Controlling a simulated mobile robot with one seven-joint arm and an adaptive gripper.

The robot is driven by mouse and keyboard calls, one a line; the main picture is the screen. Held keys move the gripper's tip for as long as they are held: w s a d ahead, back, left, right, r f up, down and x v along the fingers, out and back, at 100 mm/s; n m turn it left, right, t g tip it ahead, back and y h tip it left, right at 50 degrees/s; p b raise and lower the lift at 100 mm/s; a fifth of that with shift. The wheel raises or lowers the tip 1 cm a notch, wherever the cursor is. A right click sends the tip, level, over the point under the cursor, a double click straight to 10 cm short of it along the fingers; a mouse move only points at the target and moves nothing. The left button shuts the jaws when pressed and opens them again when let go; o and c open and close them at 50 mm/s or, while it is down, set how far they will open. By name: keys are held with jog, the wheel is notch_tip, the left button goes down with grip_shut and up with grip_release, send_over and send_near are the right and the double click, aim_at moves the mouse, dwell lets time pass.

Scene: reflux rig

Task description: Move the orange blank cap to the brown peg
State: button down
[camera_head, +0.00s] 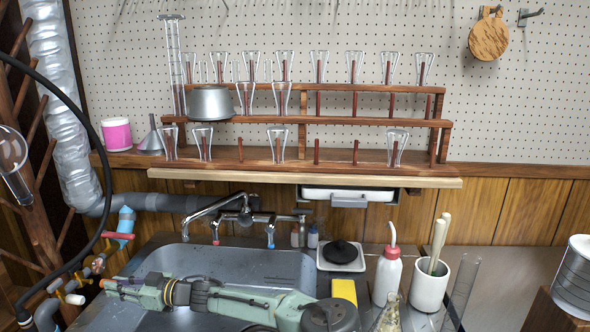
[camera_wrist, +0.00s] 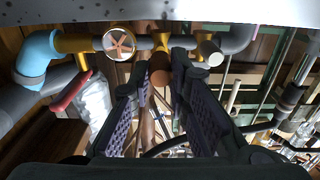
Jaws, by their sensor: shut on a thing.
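My gripper (camera_head: 108,286) reaches left over the sink's front-left corner, near the valve pipes. In the wrist view its two fingers (camera_wrist: 161,72) close around an orange-brown cylindrical piece, which looks like the orange blank cap (camera_wrist: 160,66). The piece sits right at the pipe line; I cannot tell whether it is still joined to it. In the head view only a small reddish spot shows at the fingertips. Brown pegs (camera_head: 317,151) stand on the wooden rack, and others slope from a dark wooden frame (camera_head: 42,170) at left. I cannot tell which is the task's peg.
A pipe with yellow fittings, a round valve wheel (camera_wrist: 117,43), a red lever (camera_wrist: 70,92) and a blue elbow (camera_wrist: 36,60) crowds the gripper. A black hose (camera_head: 98,150) curves down at left. The sink (camera_head: 240,262) lies behind my arm; a squeeze bottle (camera_head: 387,275) stands right.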

jog(key=shift+s+d, duration=0.1)
jog(key=shift+d, duration=0.45)
jog(key=shift+r+p, duration=0.15)
jog(key=shift+p, duration=0.15)
dwell(0.6)
jog(key=p, duration=0.9)
send_near(0, 252)
jog(key=shift+w+a+b, duration=0.1)
jog(key=shift+a+b, duration=0.1)
jog(key=shift+a, duration=0.95)
jog(key=shift+w+a+b, duration=0.15)
jog(key=shift+a+b, duration=0.05)
jog(key=shift+a, duration=0.95)
jog(key=shift+p, duration=0.3)
jog(key=shift+a, duration=0.15)
jog(key=shift+w+a, duration=0.1)
jog(key=shift+a, duration=0.5)
jog(key=shift+a, duration=0.25)
